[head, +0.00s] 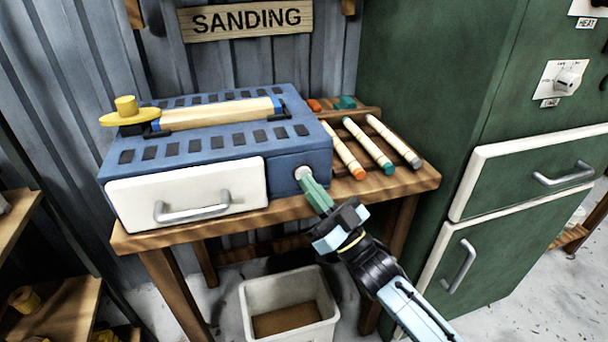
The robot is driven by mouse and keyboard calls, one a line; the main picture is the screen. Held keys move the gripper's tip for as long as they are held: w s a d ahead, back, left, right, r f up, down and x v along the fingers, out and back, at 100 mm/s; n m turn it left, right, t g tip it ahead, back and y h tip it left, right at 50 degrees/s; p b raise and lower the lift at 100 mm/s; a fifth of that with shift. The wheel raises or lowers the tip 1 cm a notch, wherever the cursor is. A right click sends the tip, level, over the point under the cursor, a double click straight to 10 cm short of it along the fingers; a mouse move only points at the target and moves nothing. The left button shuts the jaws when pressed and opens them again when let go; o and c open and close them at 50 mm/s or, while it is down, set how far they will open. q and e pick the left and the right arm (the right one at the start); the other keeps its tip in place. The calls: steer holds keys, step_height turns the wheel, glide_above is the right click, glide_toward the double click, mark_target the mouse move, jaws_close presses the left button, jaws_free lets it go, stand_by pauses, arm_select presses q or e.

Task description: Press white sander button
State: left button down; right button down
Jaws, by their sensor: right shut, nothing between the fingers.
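The blue sander (205,152) sits on a wooden table under the SANDING sign. Its white drawer front (186,194) with a metal handle is shut. The round white button (304,173) is on the right part of the sander's front face. My right gripper (307,180) is shut and empty, with its green fingertips right at the button and covering its lower part. I cannot tell from this view whether the button is pushed in. My left gripper is not in view.
Several capped rods (367,147) lie on the wooden table (415,181) right of the sander. A white bin (290,300) stands on the floor below. A green cabinet (435,95) with white-edged doors is close on the right. A wooden shelf (60,308) is at lower left.

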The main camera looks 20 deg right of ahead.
steer(key=s+p, duration=0.3)
steer(key=s, duration=0.3)
steer(key=shift+d, duration=0.1)
stand_by(1.5)
